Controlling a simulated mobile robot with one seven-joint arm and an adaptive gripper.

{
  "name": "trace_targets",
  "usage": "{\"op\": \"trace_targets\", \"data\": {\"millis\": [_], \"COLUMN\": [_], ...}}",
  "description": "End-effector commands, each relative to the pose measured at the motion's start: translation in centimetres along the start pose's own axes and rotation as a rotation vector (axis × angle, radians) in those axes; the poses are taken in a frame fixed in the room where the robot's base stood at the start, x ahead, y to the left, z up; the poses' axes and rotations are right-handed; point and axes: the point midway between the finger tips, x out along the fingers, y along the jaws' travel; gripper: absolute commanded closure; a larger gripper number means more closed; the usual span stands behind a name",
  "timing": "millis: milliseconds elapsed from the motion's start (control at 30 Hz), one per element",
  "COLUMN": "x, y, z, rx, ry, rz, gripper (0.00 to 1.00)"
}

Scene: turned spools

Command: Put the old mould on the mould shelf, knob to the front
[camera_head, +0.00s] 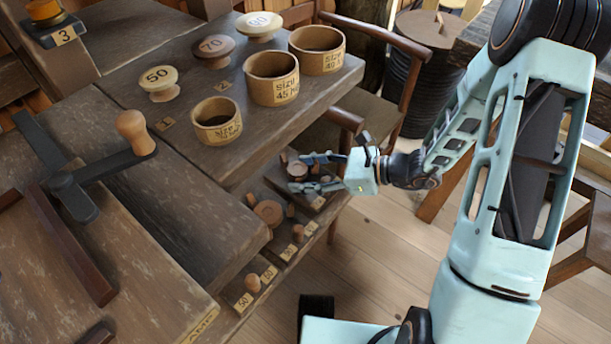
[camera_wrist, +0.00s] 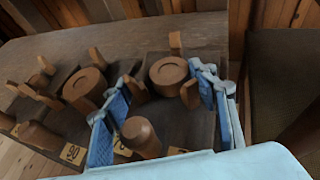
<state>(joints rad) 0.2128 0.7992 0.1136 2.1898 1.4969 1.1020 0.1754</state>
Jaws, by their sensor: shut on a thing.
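The old mould, a brown wooden disc (camera_wrist: 168,72) with a rounded knob (camera_wrist: 140,136), is between the fingers of my gripper (camera_wrist: 166,112) in the wrist view. The knob points to the shelf's labelled front edge. In the head view my gripper (camera_head: 315,172) is at the far end of the low mould shelf (camera_head: 262,250), around the round mould (camera_head: 297,171). Short pegs stand close to the disc at the back and sides. The mould seems level and low among them; its underside is hidden, so I cannot tell whether it rests on the shelf.
A similar mould (camera_wrist: 85,88) with its knob (camera_wrist: 40,140) toward the front sits to the left, between pegs. Numbered labels line the shelf front. Above is a table with wooden rings (camera_head: 272,78) and numbered spools (camera_head: 158,82). A chair (camera_head: 395,60) stands behind my gripper.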

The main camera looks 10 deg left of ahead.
Motion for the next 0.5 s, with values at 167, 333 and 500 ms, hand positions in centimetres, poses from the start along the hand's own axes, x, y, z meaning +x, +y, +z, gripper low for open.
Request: {"op": "trace_targets", "data": {"millis": [167, 333, 500], "x": [0.13, 0.22, 0.23], "y": [-0.05, -0.05, -0.04], "z": [-0.19, -0.43, -0.56], "rx": [-0.002, -0.002, -0.001], "ry": [-0.003, -0.003, 0.0], "rz": [0.0, 0.0, 0.0], "gripper": [0.89, 0.89, 0.34]}}
